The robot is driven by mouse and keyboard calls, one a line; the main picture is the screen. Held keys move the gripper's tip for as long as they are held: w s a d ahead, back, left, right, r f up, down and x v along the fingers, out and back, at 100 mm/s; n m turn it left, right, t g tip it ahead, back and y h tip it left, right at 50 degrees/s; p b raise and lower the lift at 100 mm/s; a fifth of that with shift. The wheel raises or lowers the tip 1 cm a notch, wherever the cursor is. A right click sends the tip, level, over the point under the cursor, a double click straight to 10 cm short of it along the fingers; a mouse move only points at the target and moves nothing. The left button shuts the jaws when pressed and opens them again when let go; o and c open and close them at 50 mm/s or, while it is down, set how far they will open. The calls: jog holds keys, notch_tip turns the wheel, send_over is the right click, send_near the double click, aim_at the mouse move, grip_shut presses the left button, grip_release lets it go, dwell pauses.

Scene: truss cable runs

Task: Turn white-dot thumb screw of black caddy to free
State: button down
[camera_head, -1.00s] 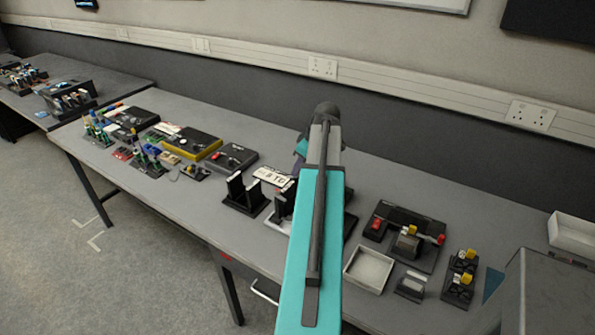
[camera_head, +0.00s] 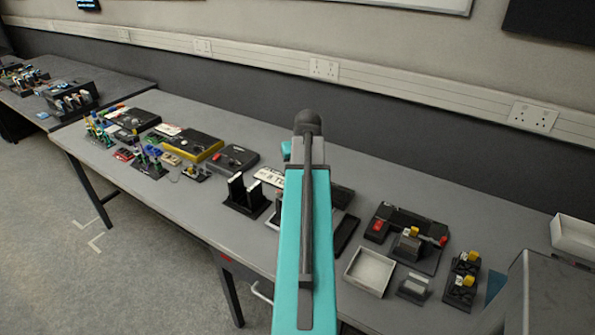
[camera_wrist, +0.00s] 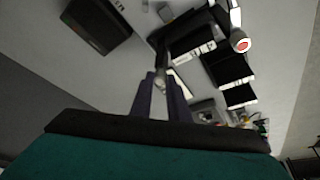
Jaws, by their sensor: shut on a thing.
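My gripper (camera_wrist: 161,88) points down at the table in the wrist view, its two dark fingers close together. A small pale knob (camera_wrist: 161,76) sits between the fingertips; I take it for the thumb screw, but the fingers hide most of it and no dot shows. Just beyond is a black bar-like part (camera_wrist: 183,35), probably the black caddy, with a pale label strip along it. A pale round knob with a red dot (camera_wrist: 240,43) is to its right. In the head view my teal arm covers the gripper and most of the caddy.
Black upright plates with white edges (camera_wrist: 228,65) stand close to the fingers; the same black stand is left of my arm (camera_head: 246,200). A black box (camera_wrist: 95,22) lies left of the gripper. A white tray (camera_head: 369,271) and a black-red fixture (camera_head: 405,235) are to the right.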

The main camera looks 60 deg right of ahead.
jog(key=shift+m, duration=0.4)
jog(key=c, duration=1.7)
grip_release()
jog(key=shift+r, duration=0.15)
jog(key=shift+b+v, duration=1.2)
jog(key=shift+v, duration=5.6)
jog(key=shift+w+r, duration=0.1)
